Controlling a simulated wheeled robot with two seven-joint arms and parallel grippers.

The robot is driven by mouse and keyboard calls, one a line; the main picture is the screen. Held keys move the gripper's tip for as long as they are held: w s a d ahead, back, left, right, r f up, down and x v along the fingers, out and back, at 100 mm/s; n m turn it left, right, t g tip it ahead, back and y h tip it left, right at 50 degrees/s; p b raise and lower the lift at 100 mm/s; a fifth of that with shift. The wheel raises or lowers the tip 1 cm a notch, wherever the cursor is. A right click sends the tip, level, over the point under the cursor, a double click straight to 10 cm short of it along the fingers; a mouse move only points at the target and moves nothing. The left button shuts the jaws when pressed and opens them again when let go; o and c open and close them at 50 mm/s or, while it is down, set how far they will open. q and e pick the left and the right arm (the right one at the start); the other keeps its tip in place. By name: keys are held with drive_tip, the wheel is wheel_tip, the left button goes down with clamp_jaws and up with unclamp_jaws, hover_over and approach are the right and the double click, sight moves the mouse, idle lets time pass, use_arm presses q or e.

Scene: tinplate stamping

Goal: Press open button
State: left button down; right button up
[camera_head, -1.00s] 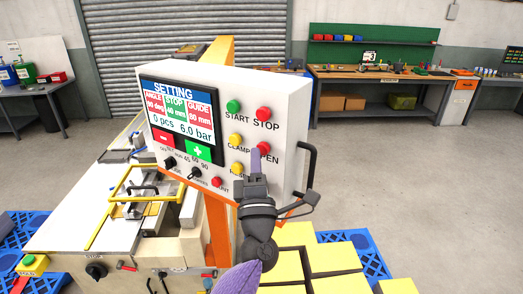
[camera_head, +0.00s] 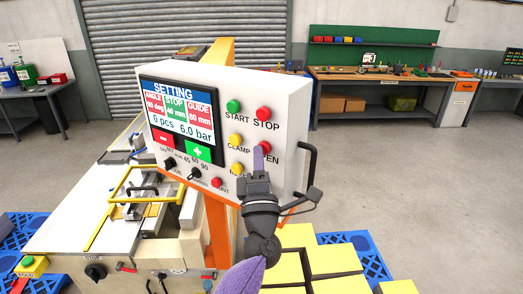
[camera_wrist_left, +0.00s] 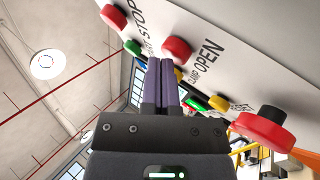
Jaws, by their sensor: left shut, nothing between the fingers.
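The red OPEN button (camera_head: 265,147) is on the white face of the control box (camera_head: 290,110), below the red STOP button (camera_head: 264,114). My left gripper (camera_head: 258,150) is shut and empty, its purple fingertips just in front of the OPEN button and partly covering it and its label. In the left wrist view the OPEN button (camera_wrist_left: 178,48) sits just right of and above the shut fingertips (camera_wrist_left: 160,63). I cannot tell whether they touch it. My right gripper is not in view.
A yellow CLAMP button (camera_head: 235,140) and a green START button (camera_head: 233,106) sit left of the red ones. A black handle (camera_head: 310,165) juts from the box's right side. Yellow blocks (camera_head: 335,259) lie on a blue pallet (camera_head: 370,255) below.

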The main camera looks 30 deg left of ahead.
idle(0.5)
use_arm(q)
drive_tip(key=shift+s+p, duration=0.4)
drive_tip(key=shift+s, duration=0.35)
drive_tip(key=s+p, duration=0.2)
drive_tip(key=s, duration=0.3)
drive_tip(key=shift+a, duration=0.2)
